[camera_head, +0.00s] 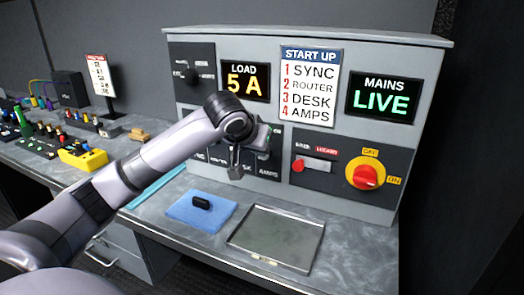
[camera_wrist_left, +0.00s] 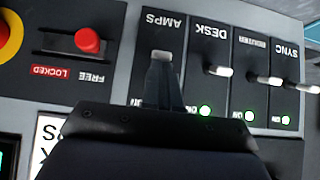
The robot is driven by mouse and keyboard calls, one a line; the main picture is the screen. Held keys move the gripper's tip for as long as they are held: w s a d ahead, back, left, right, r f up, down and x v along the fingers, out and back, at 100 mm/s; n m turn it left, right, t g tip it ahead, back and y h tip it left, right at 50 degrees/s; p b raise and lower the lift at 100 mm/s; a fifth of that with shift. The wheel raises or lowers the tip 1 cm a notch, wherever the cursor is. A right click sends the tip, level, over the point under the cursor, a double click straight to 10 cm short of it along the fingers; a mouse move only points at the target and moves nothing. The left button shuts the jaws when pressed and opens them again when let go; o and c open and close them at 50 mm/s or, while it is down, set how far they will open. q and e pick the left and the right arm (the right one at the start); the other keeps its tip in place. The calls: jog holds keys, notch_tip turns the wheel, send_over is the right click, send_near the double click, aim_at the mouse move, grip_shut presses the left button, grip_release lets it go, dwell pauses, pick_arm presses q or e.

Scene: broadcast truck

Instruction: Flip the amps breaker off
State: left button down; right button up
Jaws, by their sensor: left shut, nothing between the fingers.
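The breaker panel (camera_head: 262,150) is low on the grey console, largely hidden by my left arm. Its AMPS label (camera_head: 268,174) shows at the right end. My left gripper (camera_head: 235,172) is shut and empty in front of this panel. In the left wrist view, which sees the panel upside down, the shut left gripper (camera_wrist_left: 168,88) is over the AMPS column. A pale tip, apparently the AMPS lever (camera_wrist_left: 161,56), shows at the fingertips; I cannot tell whether they touch. The AMPS light is hidden.
The load display (camera_head: 245,81) reads 5 A and the mains display (camera_head: 382,97) reads LIVE. A red rotary switch (camera_head: 367,177) and a red-knobbed slider (camera_head: 298,166) are right of the breakers. A blue cloth (camera_head: 185,213) and a metal tray (camera_head: 250,242) lie on the desk below.

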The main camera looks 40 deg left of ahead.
pick_arm(q)
jog(key=shift+s+d+r+t, duration=0.1)
jog(key=shift+s+t, duration=0.25)
jog(key=shift+t, duration=0.35)
pick_arm(e)
jog(key=shift+d+r, duration=0.2)
dwell(0.4)
